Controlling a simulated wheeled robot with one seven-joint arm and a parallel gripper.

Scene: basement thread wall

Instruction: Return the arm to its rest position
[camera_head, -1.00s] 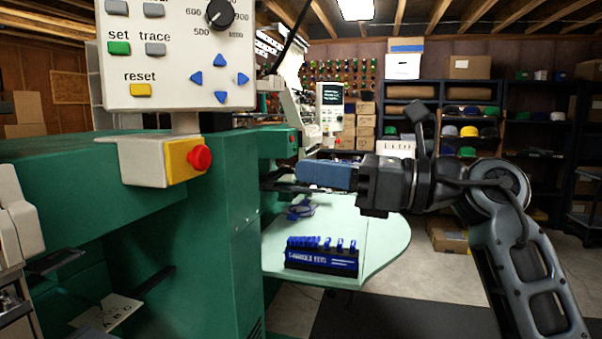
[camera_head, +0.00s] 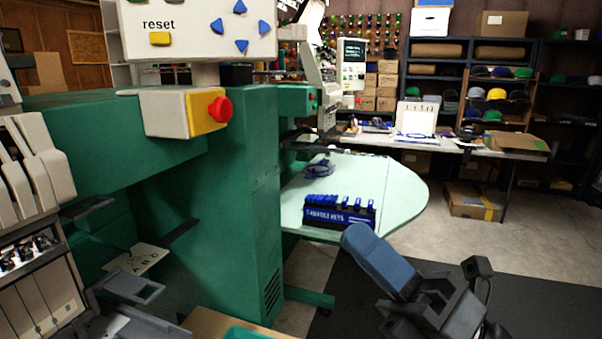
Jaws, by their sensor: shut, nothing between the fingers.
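My gripper (camera_head: 357,240) is in the lower right of the head view, in front of the round-ended pale green table (camera_head: 405,190). Its blue end points up and to the left, and it is shut and empty. The dark grey wrist (camera_head: 435,305) behind it runs down to the bottom edge. The rest of my arm is out of view below. The gripper appears just below the hex key set (camera_head: 340,213) in the picture; I cannot tell how far apart they are.
A green machine (camera_head: 225,200) with a control panel (camera_head: 200,28) and a red stop button (camera_head: 220,109) fills the left. A dark mat (camera_head: 530,295) covers the floor at right. A white table (camera_head: 470,147), a cardboard box (camera_head: 470,202) and shelves stand behind.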

